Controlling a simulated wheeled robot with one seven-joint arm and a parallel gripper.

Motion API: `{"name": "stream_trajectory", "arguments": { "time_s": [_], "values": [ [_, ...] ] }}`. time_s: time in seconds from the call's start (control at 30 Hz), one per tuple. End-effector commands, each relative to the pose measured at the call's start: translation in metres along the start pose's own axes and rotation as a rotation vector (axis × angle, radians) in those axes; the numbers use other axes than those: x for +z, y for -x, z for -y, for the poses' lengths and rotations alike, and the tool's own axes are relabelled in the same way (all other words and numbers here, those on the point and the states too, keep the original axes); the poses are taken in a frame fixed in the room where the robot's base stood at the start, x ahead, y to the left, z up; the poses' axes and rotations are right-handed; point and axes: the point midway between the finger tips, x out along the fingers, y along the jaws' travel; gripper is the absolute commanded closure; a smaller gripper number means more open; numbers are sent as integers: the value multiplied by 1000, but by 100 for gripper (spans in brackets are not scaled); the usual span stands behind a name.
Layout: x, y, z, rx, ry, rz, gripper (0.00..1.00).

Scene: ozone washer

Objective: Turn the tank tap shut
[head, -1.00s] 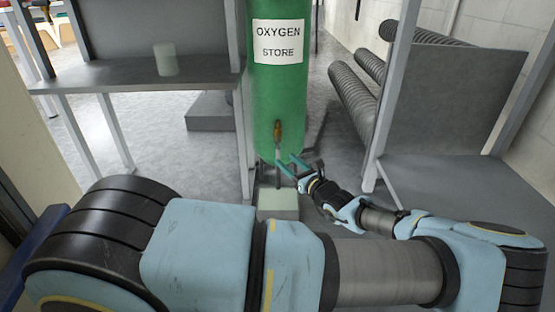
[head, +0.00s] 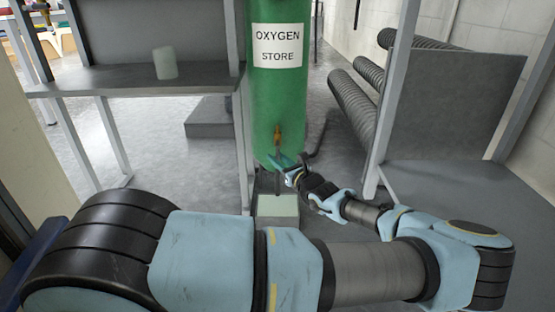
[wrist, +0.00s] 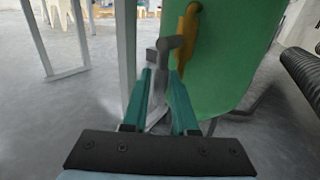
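The tap (head: 278,134) is a brass fitting low on the front of the green tank (head: 266,110) marked OXYGEN STORE. In the wrist view the brass body (wrist: 188,38) carries a grey lever (wrist: 168,46), which points down and slightly left. My gripper (head: 281,160) is at the lever, just below the brass body. The fingers hide part of the lever, and the exact contact is hard to see.
A pale block (head: 278,207) stands on the floor below the tap. A shelf (head: 140,78) holding a pale cup (head: 165,62) is at left. A grey-framed stand (head: 450,175) and ribbed hoses (head: 362,100) are at right. Frame posts flank the tank.

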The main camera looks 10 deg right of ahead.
Motion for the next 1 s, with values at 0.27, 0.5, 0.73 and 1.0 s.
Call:
{"name": "stream_trajectory", "arguments": {
  "time_s": [0.27, 0.5, 0.73, 1.0],
  "values": [
    [0, 0, 0, 0, 0, 0, 100],
    [0, 0, 0, 1, 0, 0, 100],
    [0, 0, -1, 1, 0, 0, 100],
    [0, 0, -1, 1, 0, 0, 100]
  ]
}}
